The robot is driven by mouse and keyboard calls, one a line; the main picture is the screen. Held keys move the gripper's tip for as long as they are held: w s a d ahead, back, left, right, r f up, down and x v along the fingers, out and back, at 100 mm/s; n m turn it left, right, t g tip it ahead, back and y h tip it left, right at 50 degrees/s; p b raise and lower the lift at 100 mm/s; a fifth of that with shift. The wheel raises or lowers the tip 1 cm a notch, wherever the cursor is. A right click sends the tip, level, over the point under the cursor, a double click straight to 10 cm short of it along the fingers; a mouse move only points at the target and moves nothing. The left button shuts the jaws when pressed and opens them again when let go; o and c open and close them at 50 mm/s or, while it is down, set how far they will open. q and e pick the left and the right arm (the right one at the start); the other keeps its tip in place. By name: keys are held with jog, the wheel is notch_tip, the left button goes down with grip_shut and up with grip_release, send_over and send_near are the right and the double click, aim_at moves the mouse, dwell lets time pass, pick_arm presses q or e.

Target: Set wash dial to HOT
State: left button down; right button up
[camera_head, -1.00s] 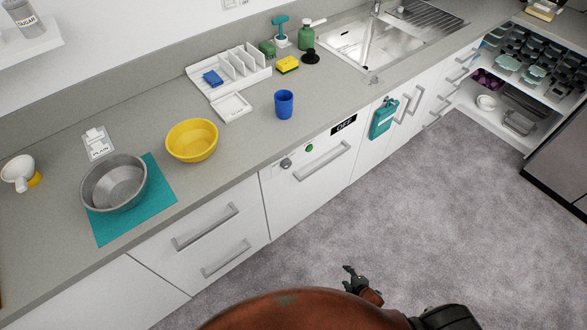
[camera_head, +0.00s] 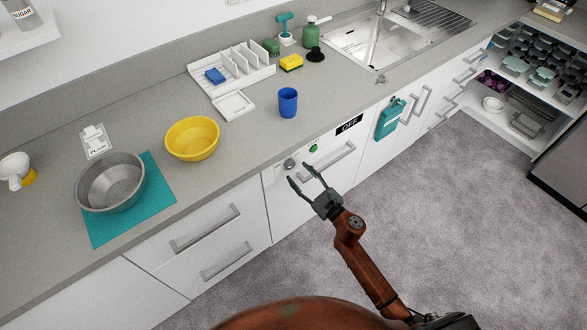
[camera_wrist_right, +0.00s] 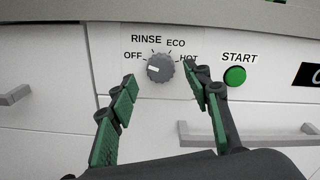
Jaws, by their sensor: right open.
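The wash dial (camera_wrist_right: 160,68) is a grey round knob on the white dishwasher front, with OFF, RINSE, ECO and HOT printed around it. Its white mark faces left, on the OFF side. The dial (camera_head: 290,164) also shows in the head view. My right gripper (camera_head: 301,175) is open and empty, just in front of the dial. In the right wrist view its green-padded fingers (camera_wrist_right: 161,79) stand left and right of the dial; the right finger partly covers HOT. I cannot tell whether they touch it. My left gripper is not in view.
A green START button (camera_wrist_right: 235,76) is right of the dial. A black display reading OFF (camera_head: 349,124) and a bar handle (camera_head: 328,163) are on the same front. The counter edge overhangs above. Open grey floor (camera_head: 440,220) lies to the right.

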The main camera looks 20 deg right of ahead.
aim_at(291, 166)
jog(key=shift+x, duration=2)
jog(key=shift+c, duration=0.4)
jog(key=c, duration=1.1)
